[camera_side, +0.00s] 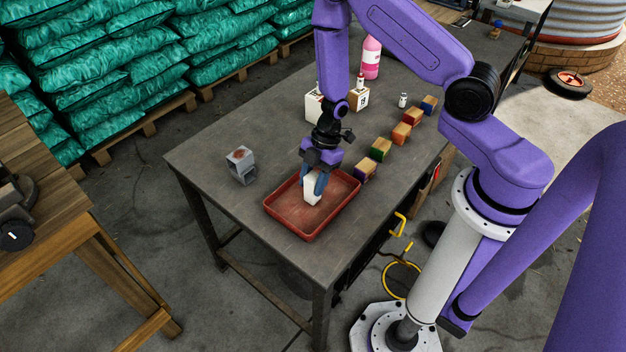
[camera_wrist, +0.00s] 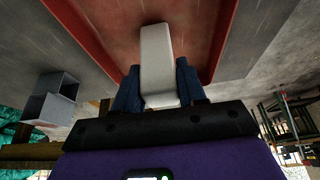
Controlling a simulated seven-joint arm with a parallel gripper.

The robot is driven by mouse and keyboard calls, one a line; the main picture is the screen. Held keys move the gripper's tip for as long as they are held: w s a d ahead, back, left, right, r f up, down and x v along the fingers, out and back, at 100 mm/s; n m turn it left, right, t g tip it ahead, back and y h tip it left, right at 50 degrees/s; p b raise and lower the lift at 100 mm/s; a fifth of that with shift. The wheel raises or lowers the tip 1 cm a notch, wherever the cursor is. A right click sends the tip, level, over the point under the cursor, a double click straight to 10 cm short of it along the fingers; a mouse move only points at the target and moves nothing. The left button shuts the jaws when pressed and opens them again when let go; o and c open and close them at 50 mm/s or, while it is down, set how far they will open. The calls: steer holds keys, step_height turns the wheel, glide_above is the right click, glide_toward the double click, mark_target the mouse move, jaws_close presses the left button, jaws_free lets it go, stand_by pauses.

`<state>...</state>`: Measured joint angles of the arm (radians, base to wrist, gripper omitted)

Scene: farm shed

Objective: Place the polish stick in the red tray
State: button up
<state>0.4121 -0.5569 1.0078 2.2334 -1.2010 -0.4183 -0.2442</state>
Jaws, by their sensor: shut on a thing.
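The polish stick looks like a pale white-grey block (camera_side: 312,189). My gripper (camera_side: 314,184) is shut on it, with a blue finger on each side. The red tray (camera_side: 284,223) is a shallow rectangular tray on the grey table, and the held block is over its inside. In the wrist view the block (camera_wrist: 157,55) stands out from between the fingers (camera_wrist: 158,90) toward the red tray floor (camera_wrist: 110,22). I cannot tell whether the block's far end touches the tray floor.
A grey hollow block (camera_side: 240,164) stands left of the tray. A row of several coloured wooden blocks (camera_side: 380,149) runs behind and right of it. White boxes (camera_side: 357,98) and a pink bottle (camera_side: 371,58) stand farther back. The table (camera_side: 216,150) is bare at front left.

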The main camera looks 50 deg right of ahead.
steer(key=shift+f, duration=0.15)
steer(key=o, duration=1.1)
step_height(320, 180, up, 22)
steer(key=w+d+r+m+t+h, duration=0.1)
steer(key=w+d+m+t+h, duration=0.1)
steer(key=m+t+h, duration=0.3)
steer(key=s+r+g, duration=0.1)
steer(key=s, duration=0.7)
steer(key=s+a+r+g, duration=0.1)
steer(key=s+r+g, duration=0.1)
steer(key=s, duration=0.5)
steer(key=s+r+g+y, duration=0.1)
steer(key=s, duration=0.7)
steer(key=shift+s+a+r+g, duration=0.15)
steer(key=shift+s+r+g, duration=0.1)
steer(key=shift+s+g, duration=0.15)
